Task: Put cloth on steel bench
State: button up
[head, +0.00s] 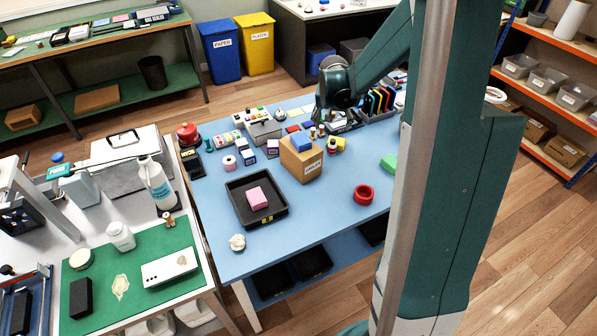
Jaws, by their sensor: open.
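No thing is plainly a cloth. A crumpled off-white piece (237,242) lies on the front left of the blue table (315,222). I cannot tell if either piece is the cloth. My gripper (338,112) is over the back of the blue table, behind the cardboard box, apart from both pieces. Its fingers are small and partly lost among dark items; it is open, and I see nothing held.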

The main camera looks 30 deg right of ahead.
jog(key=s+a+r+n+t+y, duration=0.1)
jog(key=s+a+r+n, duration=0.1)
jog(key=s+a+r, duration=0.6)
jog(key=s+a+r+n+t, duration=0.1)
jog(key=s+a+r+n, duration=0.1)
jog(key=s+a+r, duration=0.6)
jog(key=s+a+n+t+y, duration=0.1)
jog(key=s+a+n, duration=0.3)
jog(key=s+a, duration=1.2)
jog(key=shift+f+t+y, duration=0.2)
jog(key=shift+t+y, duration=0.2)
jog(key=shift+y, duration=0.1)
jog(key=shift+o, duration=0.5)
jog(key=shift+w, duration=0.1)
